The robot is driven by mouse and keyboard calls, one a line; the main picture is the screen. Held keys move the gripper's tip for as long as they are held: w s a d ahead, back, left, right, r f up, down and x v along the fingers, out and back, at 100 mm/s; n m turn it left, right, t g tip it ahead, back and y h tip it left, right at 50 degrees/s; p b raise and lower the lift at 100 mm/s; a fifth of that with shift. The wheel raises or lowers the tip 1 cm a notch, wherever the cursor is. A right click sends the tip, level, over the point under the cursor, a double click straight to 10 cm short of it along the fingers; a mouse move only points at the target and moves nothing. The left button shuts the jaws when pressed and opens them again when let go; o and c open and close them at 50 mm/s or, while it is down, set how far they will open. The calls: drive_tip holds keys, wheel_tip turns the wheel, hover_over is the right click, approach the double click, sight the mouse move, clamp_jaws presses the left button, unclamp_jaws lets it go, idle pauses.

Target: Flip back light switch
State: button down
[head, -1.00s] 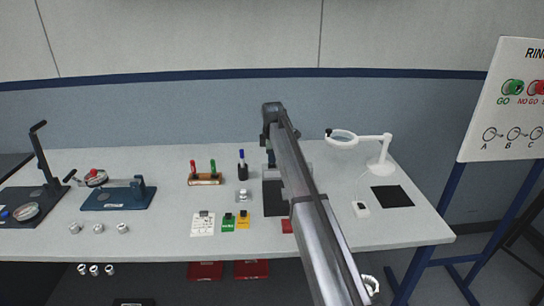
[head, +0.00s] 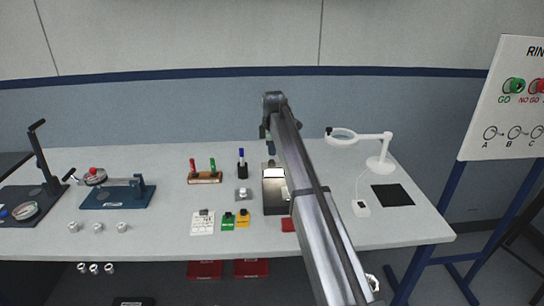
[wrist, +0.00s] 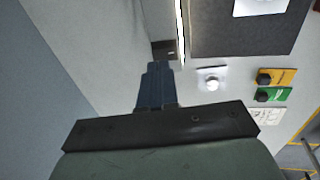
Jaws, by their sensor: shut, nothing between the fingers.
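A dark backlight box (head: 275,205) stands on the bench, partly hidden by my arm in the head view. A bright pale panel (head: 272,173) shows on it. In the wrist view a glowing strip (wrist: 181,30) runs along the box's edge. A small dark end face (wrist: 163,47) with a tiny pale mark sits just past my fingertips; I cannot make out the switch's position. My gripper (wrist: 160,66) is shut and empty, its tips close to that face. In the head view my gripper (head: 267,138) is behind the box; contact cannot be told.
A white magnifier lamp (head: 378,150) and its small white control box (head: 361,208) stand to the right. The wall is close behind.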

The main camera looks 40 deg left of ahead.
sight(272, 161)
drive_tip(key=v, duration=1)
drive_tip(key=shift+w+a, duration=0.2)
drive_tip(key=shift+r, duration=0.2)
drive_tip(key=x, duration=1.4)
drive_tip(key=shift+s, duration=0.1)
